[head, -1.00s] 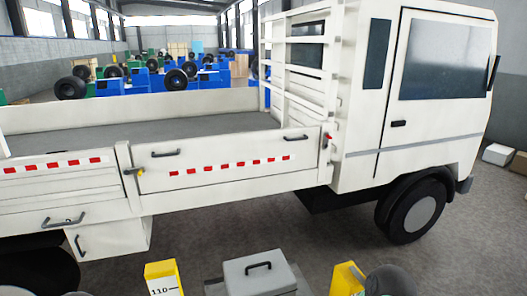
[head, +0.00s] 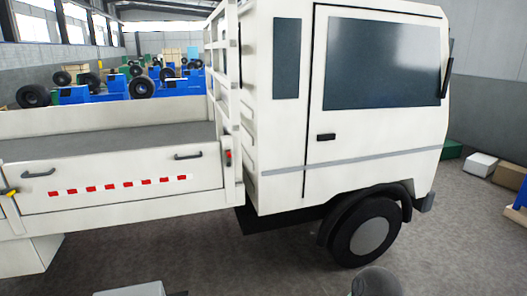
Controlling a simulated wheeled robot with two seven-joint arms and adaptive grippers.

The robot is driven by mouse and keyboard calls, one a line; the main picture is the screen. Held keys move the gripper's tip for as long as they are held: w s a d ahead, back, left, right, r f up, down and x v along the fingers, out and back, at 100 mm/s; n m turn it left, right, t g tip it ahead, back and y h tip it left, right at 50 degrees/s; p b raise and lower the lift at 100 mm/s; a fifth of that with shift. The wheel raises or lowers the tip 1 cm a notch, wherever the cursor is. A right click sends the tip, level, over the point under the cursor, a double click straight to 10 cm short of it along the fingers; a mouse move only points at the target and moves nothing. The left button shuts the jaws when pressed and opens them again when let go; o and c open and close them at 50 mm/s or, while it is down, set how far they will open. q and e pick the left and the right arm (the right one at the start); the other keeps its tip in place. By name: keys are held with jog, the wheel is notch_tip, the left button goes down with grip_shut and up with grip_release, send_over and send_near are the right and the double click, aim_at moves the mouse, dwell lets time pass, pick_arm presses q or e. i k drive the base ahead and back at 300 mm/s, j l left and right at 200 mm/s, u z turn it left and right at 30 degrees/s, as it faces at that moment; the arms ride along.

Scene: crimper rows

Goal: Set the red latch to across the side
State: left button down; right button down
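The red latch (head: 228,157) is a small red piece on the white post at the right end of the truck's side panel (head: 110,200), just behind the cab. It looks roughly upright, but it is too small to tell its exact angle. A yellow latch (head: 10,191) sits at the left end of the same panel, at the picture's edge. The panel stands closed, with two dark handles and a row of red and white marks. Neither of my grippers is in view.
The white cab (head: 350,110) and its front wheel (head: 368,232) stand to the right of the latch. A grey box (head: 130,290) shows at the bottom edge. Boxes (head: 481,164) lie at the far right.

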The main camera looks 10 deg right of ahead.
aim_at(228, 152)
jog(key=i+l, duration=0.1)
jog(key=l, duration=0.3)
jog(key=i+l, duration=0.1)
jog(key=l, duration=0.25)
jog(key=i+l, duration=0.1)
jog(key=l, duration=0.3)
jog(key=i+l+u, duration=0.1)
jog(key=l, duration=0.3)
jog(key=i+l, duration=0.1)
jog(key=l, duration=0.3)
jog(key=i+l, duration=0.2)
jog(key=i, duration=0.3)
jog(key=i+l+u, duration=0.1)
jog(key=i, duration=0.35)
jog(key=i+l, duration=0.3)
jog(key=i, duration=0.2)
jog(key=i+j+u, duration=0.1)
jog(key=i+j, duration=0.6)
